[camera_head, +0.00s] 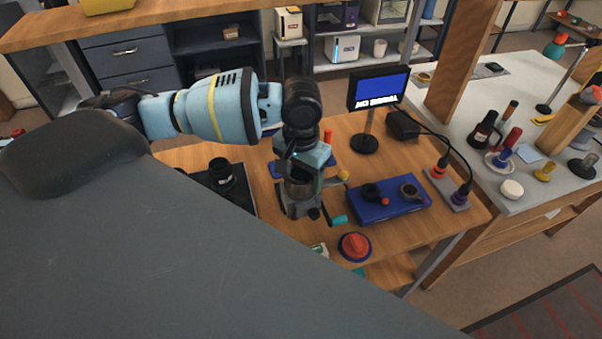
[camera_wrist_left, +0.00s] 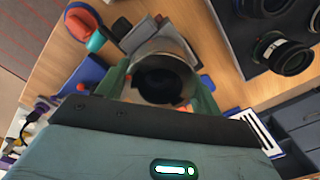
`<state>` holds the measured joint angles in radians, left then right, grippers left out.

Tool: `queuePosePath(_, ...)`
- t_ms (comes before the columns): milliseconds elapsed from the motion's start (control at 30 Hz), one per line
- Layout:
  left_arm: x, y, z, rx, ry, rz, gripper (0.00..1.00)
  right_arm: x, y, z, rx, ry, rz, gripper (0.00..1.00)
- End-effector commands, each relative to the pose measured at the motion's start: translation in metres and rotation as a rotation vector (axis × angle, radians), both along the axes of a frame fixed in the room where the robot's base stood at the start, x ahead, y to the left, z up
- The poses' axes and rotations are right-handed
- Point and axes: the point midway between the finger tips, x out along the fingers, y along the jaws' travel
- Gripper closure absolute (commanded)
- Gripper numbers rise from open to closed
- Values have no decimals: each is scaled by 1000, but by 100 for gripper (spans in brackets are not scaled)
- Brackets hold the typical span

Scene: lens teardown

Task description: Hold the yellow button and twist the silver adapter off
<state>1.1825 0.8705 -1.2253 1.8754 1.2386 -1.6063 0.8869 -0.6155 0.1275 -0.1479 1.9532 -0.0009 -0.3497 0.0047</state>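The silver adapter (camera_head: 300,186) is a short ring-shaped cylinder in a clamp-like holder (camera_head: 297,208) on the wooden table. In the left wrist view the adapter (camera_wrist_left: 165,48) shows end-on with a dark opening. My left gripper (camera_head: 305,160) points down over it, and its green fingers (camera_wrist_left: 163,92) lie on either side of it in the left wrist view. I see no clear gap, but whether they press on it I cannot tell. A small yellow knob, perhaps the yellow button (camera_head: 342,175), sits right of the holder, with no gripper on it in view. My right gripper is not in view.
Right of the holder lies a blue tray (camera_head: 395,212) with dark rings. A red dial (camera_head: 355,246) is at the front edge. A black lens (camera_head: 221,173) stands on a dark mat at left. A monitor (camera_head: 379,88) stands behind. A large dark surface covers the lower left.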

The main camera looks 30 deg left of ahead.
Motion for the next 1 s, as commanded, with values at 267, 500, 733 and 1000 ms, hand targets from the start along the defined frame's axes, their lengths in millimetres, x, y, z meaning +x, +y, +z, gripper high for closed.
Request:
queuePosePath(267, 0, 0, 1, -1, -1, 36, 59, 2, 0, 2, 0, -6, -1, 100)
queuePosePath(500, 0, 0, 0, 0, 1, 205, 59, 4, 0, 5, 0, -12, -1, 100)
queuePosePath(733, 0, 0, 0, 0, 1, 229, 59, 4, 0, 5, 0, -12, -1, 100)
queuePosePath(1000, 0, 0, 0, -1, -1, 327, 59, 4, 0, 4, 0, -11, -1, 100)
